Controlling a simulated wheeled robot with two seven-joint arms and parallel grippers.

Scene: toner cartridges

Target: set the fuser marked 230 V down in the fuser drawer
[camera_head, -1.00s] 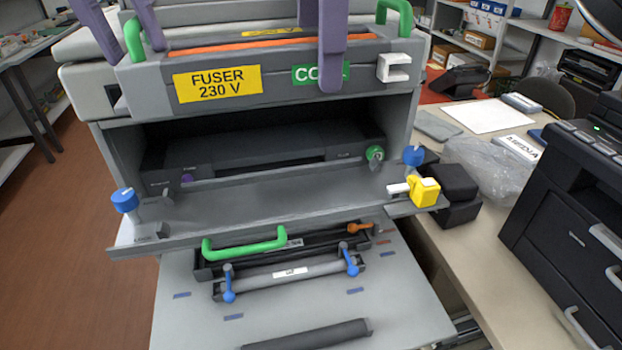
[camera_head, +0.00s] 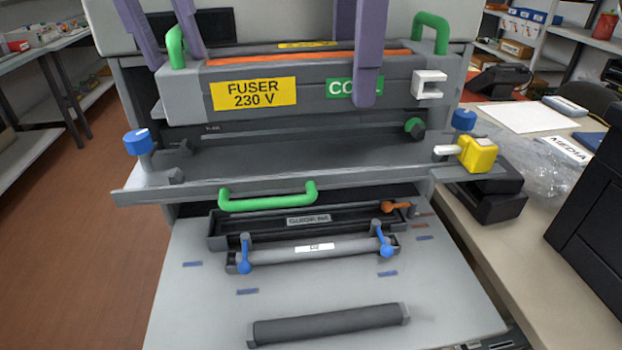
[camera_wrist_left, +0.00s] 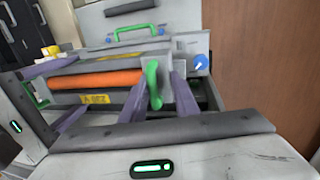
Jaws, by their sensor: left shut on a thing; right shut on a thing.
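The fuser (camera_head: 300,97) is a grey bar with an orange strip, a yellow "FUSER 230 V" label, a partly covered green label and green end handles. It is level above the fuser drawer (camera_head: 300,178), a grey tray with a blue knob at each end. Contact between them cannot be told. My left gripper (camera_head: 178,58) is shut on the fuser at its left green handle; the left wrist view shows this handle (camera_wrist_left: 153,84) between its purple fingers. My right gripper (camera_head: 353,76) is shut on the fuser right of its middle, one finger over the front face.
A yellow latch (camera_head: 478,154) stands at the drawer's right end. A desk with a black printer (camera_head: 590,215) is at right.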

